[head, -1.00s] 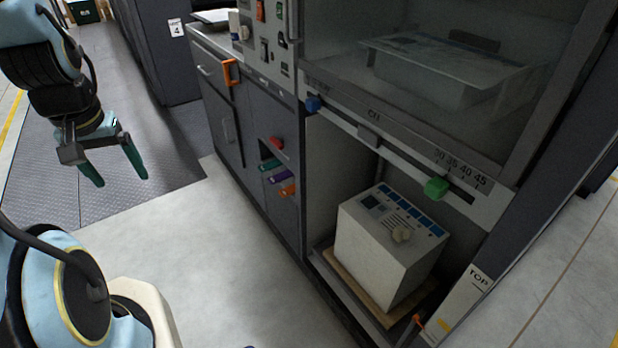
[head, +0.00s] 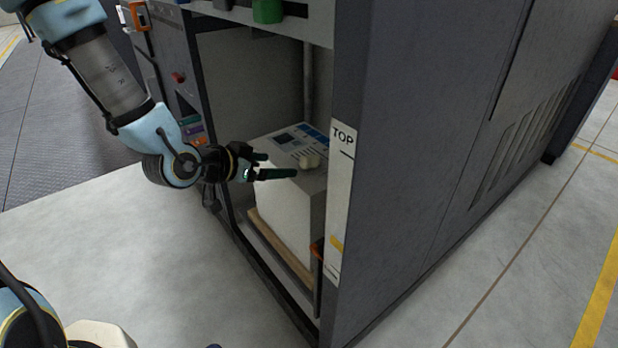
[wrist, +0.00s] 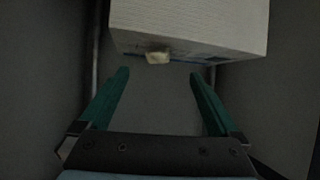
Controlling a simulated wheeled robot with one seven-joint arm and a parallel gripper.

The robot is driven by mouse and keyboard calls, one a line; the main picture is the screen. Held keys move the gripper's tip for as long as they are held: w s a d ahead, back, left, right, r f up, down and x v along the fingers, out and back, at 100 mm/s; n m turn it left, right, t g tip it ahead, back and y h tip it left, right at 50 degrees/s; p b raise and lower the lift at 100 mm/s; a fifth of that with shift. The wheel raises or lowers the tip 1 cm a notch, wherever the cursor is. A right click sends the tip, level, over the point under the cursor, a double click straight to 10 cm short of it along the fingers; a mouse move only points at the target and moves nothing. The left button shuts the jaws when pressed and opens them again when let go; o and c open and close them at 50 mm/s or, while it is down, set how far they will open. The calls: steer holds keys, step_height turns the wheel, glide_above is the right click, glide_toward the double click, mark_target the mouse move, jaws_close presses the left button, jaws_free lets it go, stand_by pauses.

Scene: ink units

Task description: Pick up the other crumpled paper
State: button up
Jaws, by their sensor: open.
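One crumpled paper (head: 309,160), small and off-white, lies on top of a white box or paper stack (head: 287,205) inside the open lower bay of the machine. In the wrist view the crumpled paper (wrist: 158,57) shows at the near edge of the white block (wrist: 190,25), ahead of and between the fingers. My gripper (head: 278,173) reaches into the bay just left of the paper, at about the height of the block's top. In the wrist view its green fingers (wrist: 160,88) are spread wide with nothing between them.
The block stands on a wooden board (head: 280,245) in the bay. A grey post with a TOP label (head: 341,190) borders the bay on the right, with an orange latch (head: 318,252) low beside it. Dark walls are close on both sides in the wrist view. The floor (head: 110,260) at left is clear.

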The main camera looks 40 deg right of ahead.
mark_target(303, 164)
steer(key=b+x, duration=0.1)
steer(key=x, duration=0.9)
steer(key=shift+s+d, duration=0.1)
steer(key=shift+d, duration=0.35)
steer(key=shift+c, duration=0.3)
steer(key=c, duration=1.4)
